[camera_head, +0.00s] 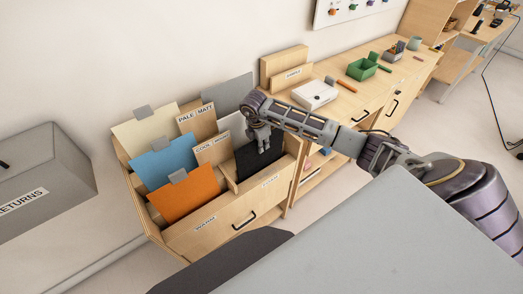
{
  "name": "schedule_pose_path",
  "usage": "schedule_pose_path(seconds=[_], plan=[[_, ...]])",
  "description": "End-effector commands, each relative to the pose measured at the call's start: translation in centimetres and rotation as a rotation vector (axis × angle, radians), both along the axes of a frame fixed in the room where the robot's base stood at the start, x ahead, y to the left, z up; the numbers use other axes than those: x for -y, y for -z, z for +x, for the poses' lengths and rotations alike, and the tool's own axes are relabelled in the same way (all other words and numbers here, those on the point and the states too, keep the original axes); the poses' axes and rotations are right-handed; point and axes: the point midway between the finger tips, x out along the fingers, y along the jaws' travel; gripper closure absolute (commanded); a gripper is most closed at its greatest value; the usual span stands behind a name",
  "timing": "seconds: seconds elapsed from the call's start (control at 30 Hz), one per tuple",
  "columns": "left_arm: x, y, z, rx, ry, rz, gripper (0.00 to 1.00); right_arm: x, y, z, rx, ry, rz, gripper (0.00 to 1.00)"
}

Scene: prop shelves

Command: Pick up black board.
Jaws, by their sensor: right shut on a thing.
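The black board (247,160) stands upright in the front right compartment of a wooden board rack (228,211). My right gripper (262,147) is at the top edge of the black board, pointing down, and is shut on it. The gripper and wrist cover part of the board's upper right. The board's lower part is hidden by the rack's front panel. My left gripper is not in view.
An orange board (187,195), a blue board (163,164), a cream board (146,130) and grey boards (228,93) stand in the rack. A grey returns box (38,181) is at left. A cabinet with a white box (315,94) and a green tray (362,70) stands behind my arm.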

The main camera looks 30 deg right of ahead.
Motion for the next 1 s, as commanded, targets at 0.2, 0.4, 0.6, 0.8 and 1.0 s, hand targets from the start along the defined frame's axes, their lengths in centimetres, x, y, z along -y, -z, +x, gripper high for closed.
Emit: schedule_pose_path(seconds=[0.2,0.4,0.6,0.8,1.0], plan=[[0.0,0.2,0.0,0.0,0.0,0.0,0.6,0.0,-1.3,0.1,0.003,0.001,0.0,1.0],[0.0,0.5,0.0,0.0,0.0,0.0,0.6,0.0,-4.0,0.1,0.005,0.0,0.0,1.0],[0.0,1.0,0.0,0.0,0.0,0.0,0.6,0.0,-7.9,0.1,0.005,-0.001,0.0,1.0],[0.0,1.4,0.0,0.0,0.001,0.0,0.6,0.0,-12.2,0.1,0.005,0.0,0.0,1.0],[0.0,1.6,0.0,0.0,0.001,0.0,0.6,0.1,-16.0,0.1,0.004,0.0,-0.002,1.0]])
